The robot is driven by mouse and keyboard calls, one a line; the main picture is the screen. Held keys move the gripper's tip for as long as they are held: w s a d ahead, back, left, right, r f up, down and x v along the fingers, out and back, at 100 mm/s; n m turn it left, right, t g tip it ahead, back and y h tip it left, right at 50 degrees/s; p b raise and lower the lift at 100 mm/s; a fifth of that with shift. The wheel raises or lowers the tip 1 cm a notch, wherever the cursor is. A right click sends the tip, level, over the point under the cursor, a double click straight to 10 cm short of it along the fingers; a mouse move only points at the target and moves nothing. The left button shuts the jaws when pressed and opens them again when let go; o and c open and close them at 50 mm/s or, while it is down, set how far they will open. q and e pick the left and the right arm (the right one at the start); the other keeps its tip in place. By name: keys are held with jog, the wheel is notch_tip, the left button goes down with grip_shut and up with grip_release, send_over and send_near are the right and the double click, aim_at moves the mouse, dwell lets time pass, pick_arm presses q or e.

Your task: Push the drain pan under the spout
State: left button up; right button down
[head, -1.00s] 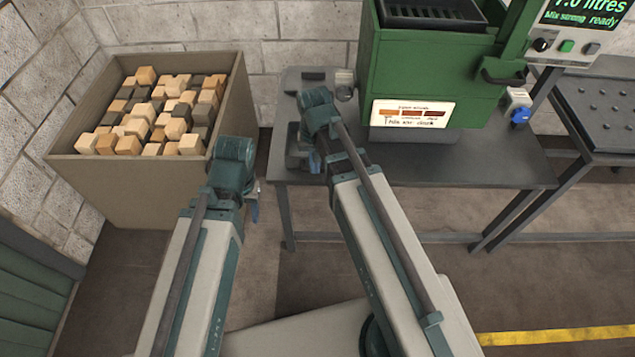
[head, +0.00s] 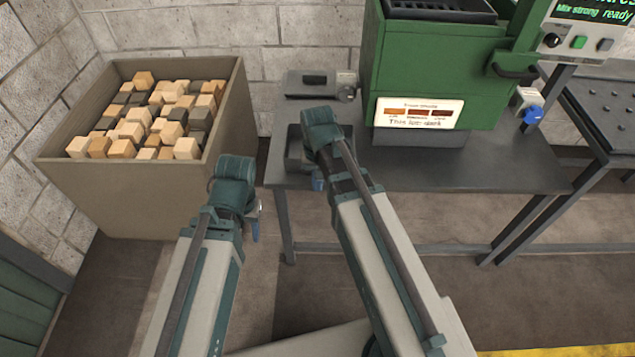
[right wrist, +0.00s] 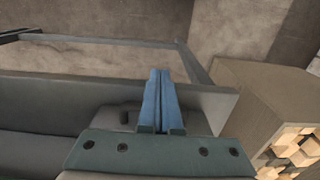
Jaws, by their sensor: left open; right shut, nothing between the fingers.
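The drain pan, a dark open tray (head: 294,151), sits on the left end of the grey table (head: 400,170). My right gripper (head: 318,182) is in front of it and hides part of it. The gripper is shut and empty; its blue fingers show together in the right wrist view (right wrist: 160,100). I cannot tell whether it touches the pan. My left gripper (head: 256,222) is open and empty, left of the table.
A tan crate (head: 130,196) of loose blocks stands at the left; its corner also shows in the right wrist view (right wrist: 240,105). A block wall (head: 190,35) closes the back. A blue-ended fitting (head: 532,115) is at the machine's right.

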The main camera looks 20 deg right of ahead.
pick_arm(q)
jog(key=shift+f+b, duration=0.7)
jog(key=shift+f, duration=0.55)
pick_arm(e)
jog(key=shift+w+d+f, duration=0.3)
jog(key=shift+w+f, duration=0.35)
jog(key=shift+w, duration=0.35)
jog(key=shift+w+d+f, duration=0.25)
jog(key=shift+w+f, duration=0.4)
jog(key=shift+w, duration=0.3)
jog(key=w+d, duration=0.1)
jog(key=w, duration=0.4)
jog(key=w+d, duration=0.2)
jog(key=w, duration=0.4)
jog(key=w+d, duration=0.2)
jog(key=w, duration=0.4)
jog(key=shift+w, duration=0.2)
jog(key=shift+s, duration=0.2)
